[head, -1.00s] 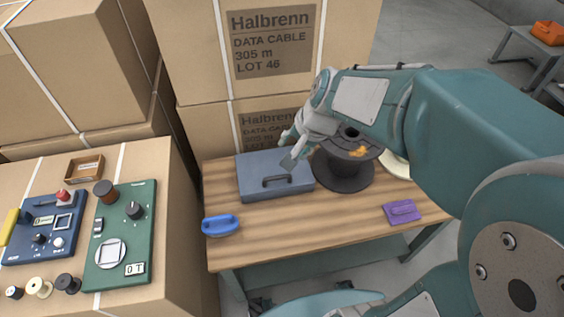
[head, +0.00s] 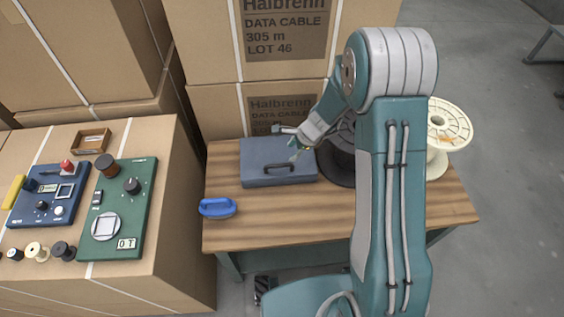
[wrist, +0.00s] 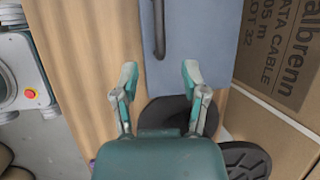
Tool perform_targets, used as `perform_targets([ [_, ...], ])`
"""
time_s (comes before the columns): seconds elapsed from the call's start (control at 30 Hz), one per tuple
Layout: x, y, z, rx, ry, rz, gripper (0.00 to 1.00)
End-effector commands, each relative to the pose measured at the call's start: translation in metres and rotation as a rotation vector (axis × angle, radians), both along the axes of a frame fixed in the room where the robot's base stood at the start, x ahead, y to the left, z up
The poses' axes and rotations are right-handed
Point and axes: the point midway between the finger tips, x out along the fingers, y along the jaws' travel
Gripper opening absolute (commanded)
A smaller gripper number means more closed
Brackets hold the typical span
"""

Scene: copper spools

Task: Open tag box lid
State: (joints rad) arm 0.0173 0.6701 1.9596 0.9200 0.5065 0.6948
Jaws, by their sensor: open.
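The tag box, a flat blue-grey case (head: 256,158), lies closed on the wooden table, with a dark handle (head: 279,168) on its near part. My gripper (head: 285,142) is over the right part of the lid, fingers spread and empty. In the wrist view my gripper (wrist: 160,72) is open, with the handle (wrist: 159,28) ahead of the gap between the fingers. The lid (wrist: 205,45) shows beyond the right finger. I cannot tell whether a finger touches the lid.
A dark spool (head: 337,165) stands right of the box, partly behind my arm. A cream spool (head: 447,130) is farther right. A blue handled object (head: 217,208) lies at the table's front left. Cartons (head: 220,112) stand behind. Bare tabletop (head: 290,220) lies in front of the box.

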Motion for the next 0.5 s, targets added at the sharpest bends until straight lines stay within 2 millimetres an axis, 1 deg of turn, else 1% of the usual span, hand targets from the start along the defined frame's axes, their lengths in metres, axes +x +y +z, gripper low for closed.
perform_targets([
  [0.3,0.008,0.02,-0.05,0.001,0.004,0.004,0.57],
  [0.5,0.015,0.032,-0.078,0.0,0.001,0.004,0.57],
])
